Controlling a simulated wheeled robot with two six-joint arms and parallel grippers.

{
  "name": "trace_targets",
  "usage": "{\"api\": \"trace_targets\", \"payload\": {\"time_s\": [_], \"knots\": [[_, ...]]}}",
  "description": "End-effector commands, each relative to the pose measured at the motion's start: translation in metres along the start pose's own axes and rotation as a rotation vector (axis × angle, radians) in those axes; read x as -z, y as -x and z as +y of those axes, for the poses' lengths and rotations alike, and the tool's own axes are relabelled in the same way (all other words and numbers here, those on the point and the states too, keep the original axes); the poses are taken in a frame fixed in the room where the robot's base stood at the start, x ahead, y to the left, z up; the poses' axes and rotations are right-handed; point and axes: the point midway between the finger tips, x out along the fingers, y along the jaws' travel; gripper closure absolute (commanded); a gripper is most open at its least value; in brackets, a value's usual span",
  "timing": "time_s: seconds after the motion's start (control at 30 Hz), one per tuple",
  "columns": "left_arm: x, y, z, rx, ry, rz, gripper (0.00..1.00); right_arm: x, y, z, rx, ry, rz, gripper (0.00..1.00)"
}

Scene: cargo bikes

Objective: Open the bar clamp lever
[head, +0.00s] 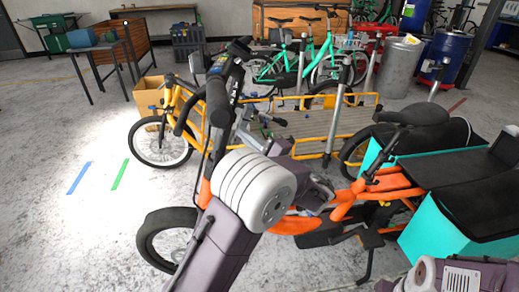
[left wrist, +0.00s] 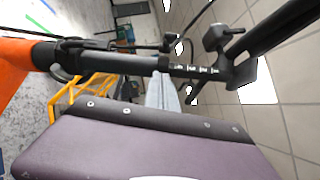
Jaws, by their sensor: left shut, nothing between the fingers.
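The orange cargo bike (head: 345,208) stands in front of me with its black handlebar (head: 218,100) at the upper left of its frame. My left arm reaches up over it in the head view, and its white joint hides part of the frame. My left gripper (head: 318,192) is close to the bike, partly hidden behind that joint. In the left wrist view its pale fingers (left wrist: 166,95) look together and empty, below the bike's dark stem (left wrist: 130,62). A grey curved lever-like part (left wrist: 64,74) sits at the stem's left end. I cannot tell whether it is the clamp lever.
A yellow cargo bike (head: 330,150) stands behind the orange one. A turquoise box (head: 425,240) is at its right. Green bikes (head: 300,65) and a metal drum (head: 398,65) are farther back. The floor at left, with blue and green tape, is clear.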

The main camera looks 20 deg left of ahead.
Motion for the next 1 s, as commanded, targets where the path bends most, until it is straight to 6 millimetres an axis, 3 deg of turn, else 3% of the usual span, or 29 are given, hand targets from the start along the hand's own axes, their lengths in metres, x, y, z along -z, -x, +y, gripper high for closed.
{"api": "trace_targets", "payload": {"time_s": [0.1,0.3,1.0], "knots": [[-0.019,-0.006,0.001,-0.001,0.002,0.000,1.00,-0.001,-0.006,0.000,0.000,0.000,0.000,0.62],[-0.036,-0.010,0.001,-0.001,0.000,0.001,1.00,-0.001,-0.008,0.000,0.000,0.001,0.000,0.62],[-0.040,-0.010,-0.001,0.005,0.001,0.057,1.00,-0.001,-0.007,0.000,0.000,0.001,-0.001,0.62]]}}
